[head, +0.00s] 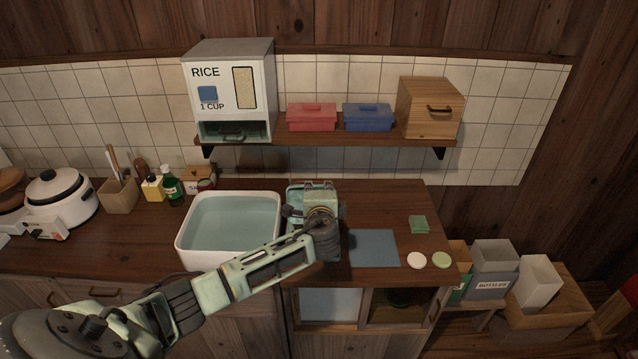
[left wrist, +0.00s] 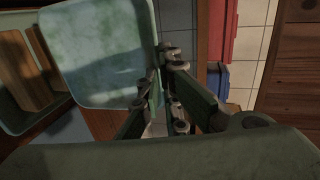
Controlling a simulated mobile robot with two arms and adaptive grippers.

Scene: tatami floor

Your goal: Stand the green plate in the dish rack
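The green plate (left wrist: 95,55) is square with rounded corners and fills the upper left of the left wrist view. My left gripper (left wrist: 160,78) has its fingers at the plate's right edge and appears shut on it. In the head view my left gripper (head: 320,212) is over the counter just right of the sink basin. A pale green shape there is partly hidden by the gripper; I cannot tell plate from rack. What looks like the dish rack (left wrist: 10,118), a pale green frame with wooden parts, is partly behind the plate in the wrist view. My right gripper is not in view.
A white basin of water (head: 230,228) stands left of my gripper. A blue-grey mat (head: 374,248), a green sponge (head: 419,224) and two small discs are to the right. The shelf above holds a rice dispenser (head: 230,90), a red box (head: 311,118), a blue box (head: 367,118) and a wooden box (head: 430,108).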

